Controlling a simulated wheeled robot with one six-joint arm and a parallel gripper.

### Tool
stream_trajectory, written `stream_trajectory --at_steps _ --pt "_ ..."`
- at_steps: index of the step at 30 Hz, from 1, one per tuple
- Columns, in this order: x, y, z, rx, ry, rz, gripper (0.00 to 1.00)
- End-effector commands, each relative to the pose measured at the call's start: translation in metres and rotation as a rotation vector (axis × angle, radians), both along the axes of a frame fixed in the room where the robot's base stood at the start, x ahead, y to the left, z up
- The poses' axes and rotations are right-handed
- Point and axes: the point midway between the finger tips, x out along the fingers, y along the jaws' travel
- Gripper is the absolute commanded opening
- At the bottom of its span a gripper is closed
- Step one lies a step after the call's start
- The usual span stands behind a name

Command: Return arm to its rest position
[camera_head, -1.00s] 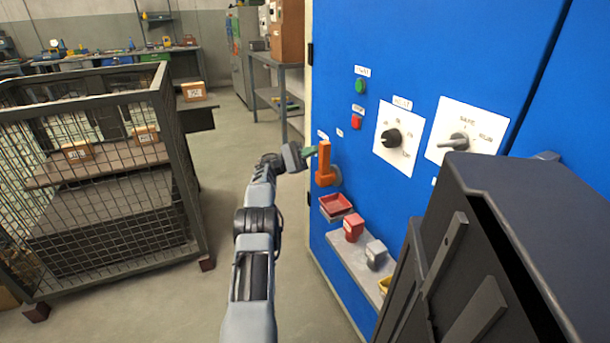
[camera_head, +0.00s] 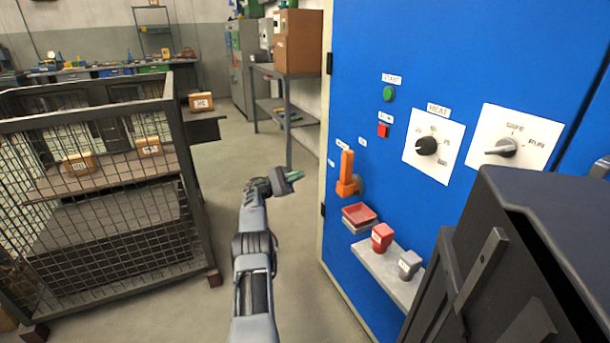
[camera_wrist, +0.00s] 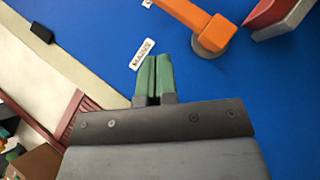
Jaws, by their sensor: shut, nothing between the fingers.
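My arm (camera_head: 253,255) reaches forward in the head view, left of the blue cabinet. My gripper (camera_head: 300,175) is at its end, with green fingertips pointing right toward the cabinet. In the wrist view my gripper (camera_wrist: 153,75) has its two green fingers together with nothing between them. An orange lever handle (camera_head: 347,172) stands upright on the cabinet, to the right of my fingertips and apart from them. It also shows in the wrist view (camera_wrist: 183,14), beyond the fingers, with a label reading "MAINS" (camera_wrist: 142,53) near the fingertips.
The blue cabinet (camera_head: 385,50) carries a green button (camera_head: 389,94), a red button (camera_head: 383,131) and two dials. A red tray (camera_head: 359,215) and a shelf (camera_head: 375,268) with small blocks jut from it. A mesh cage (camera_head: 110,215) stands at left. Floor between is clear.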

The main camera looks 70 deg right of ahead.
Motion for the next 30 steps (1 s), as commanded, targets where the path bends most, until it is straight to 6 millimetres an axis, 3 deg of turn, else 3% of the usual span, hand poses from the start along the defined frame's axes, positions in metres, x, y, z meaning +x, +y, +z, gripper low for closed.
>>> stream_trajectory --at_steps 22,26,30 --pt "0.008 0.002 0.003 0.002 -0.006 0.015 0.0" --pt "0.026 0.006 0.034 0.034 -0.069 0.08 0.0" --pt "0.074 0.025 0.099 0.13 -0.243 0.251 0.0"
